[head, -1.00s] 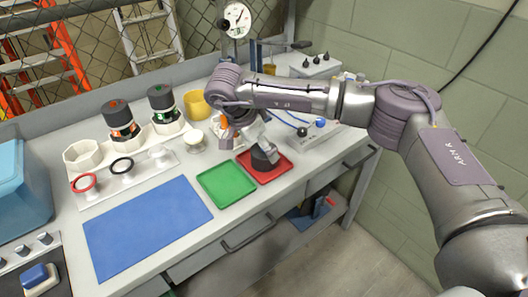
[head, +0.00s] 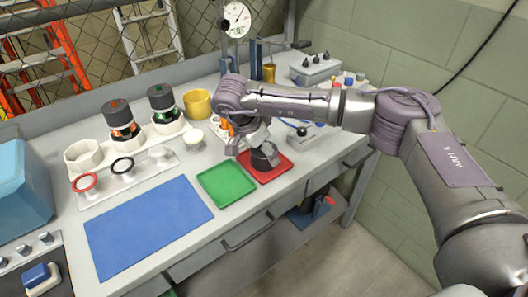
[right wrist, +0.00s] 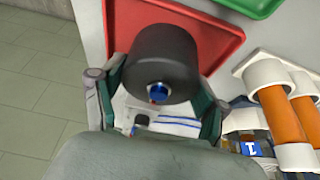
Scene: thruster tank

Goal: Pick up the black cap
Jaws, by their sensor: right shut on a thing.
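The black cap (head: 264,156) is a dark round cylinder at the red tray (head: 279,170) on the bench. My right gripper (head: 256,144) reaches down over the tray and is shut on the cap. In the right wrist view the cap (right wrist: 160,52) sits between the two fingers of the gripper (right wrist: 158,98), with a blue button-like centre facing the camera. The red tray (right wrist: 215,40) lies behind it there. I cannot tell whether the cap still touches the tray. My left gripper is not in view.
A green tray (head: 226,185) and blue mat (head: 150,228) lie left of the red tray, both empty. Two black-topped canisters (head: 121,118), a yellow cup (head: 198,103) and a dial gauge (head: 236,18) stand behind. White-and-orange cylinders (right wrist: 280,115) are close to the right finger.

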